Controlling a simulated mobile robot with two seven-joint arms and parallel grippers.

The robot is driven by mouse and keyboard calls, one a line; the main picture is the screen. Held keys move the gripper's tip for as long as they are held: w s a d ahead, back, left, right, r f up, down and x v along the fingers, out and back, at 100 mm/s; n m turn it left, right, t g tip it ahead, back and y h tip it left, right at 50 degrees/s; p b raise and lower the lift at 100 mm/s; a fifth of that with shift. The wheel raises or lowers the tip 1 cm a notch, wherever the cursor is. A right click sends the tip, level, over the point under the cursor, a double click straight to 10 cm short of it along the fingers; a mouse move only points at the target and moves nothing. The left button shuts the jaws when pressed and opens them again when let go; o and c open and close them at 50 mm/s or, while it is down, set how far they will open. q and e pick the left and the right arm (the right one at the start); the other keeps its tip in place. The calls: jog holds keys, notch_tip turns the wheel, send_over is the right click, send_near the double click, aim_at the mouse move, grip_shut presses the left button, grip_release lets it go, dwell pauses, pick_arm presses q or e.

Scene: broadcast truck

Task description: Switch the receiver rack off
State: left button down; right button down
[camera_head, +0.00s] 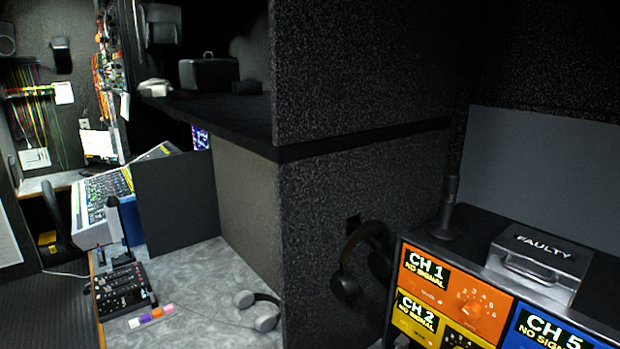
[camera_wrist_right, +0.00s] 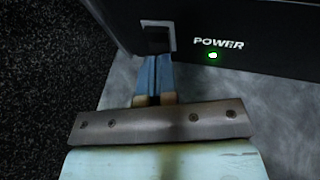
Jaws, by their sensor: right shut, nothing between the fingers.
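The receiver rack (camera_head: 470,285) stands at the lower right in the head view, with orange, yellow and blue channel panels that read "NO SIGNAL". In the right wrist view the rack's dark face (camera_wrist_right: 265,52) carries the word "POWER" above a lit green light (camera_wrist_right: 212,55). A dark rocker switch (camera_wrist_right: 157,40) in a pale frame sits to the left of that label. My right gripper (camera_wrist_right: 155,65) is shut and empty, its blue fingertips at the switch's lower edge; whether they touch it I cannot tell. My left gripper is not in view.
A microphone (camera_head: 447,212) and a metal box marked "FAULTY" (camera_head: 540,258) stand on top of the rack. Black headphones (camera_head: 350,262) hang on the partition to its left. A counter with a mixer (camera_head: 122,290) and grey headphones (camera_head: 260,308) lies further left.

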jog(key=shift+w+d+f, duration=0.15)
jog(key=shift+w+d, duration=0.15)
jog(key=shift+w, duration=0.1)
dwell(0.3)
jog(key=shift+s+a+r+p, duration=0.35)
jog(key=shift+s+p, duration=0.15)
jog(key=shift+p, duration=0.25)
jog(key=shift+p+v, duration=2.1)
jog(key=shift+v, duration=0.7)
jog(key=shift+f, duration=0.15)
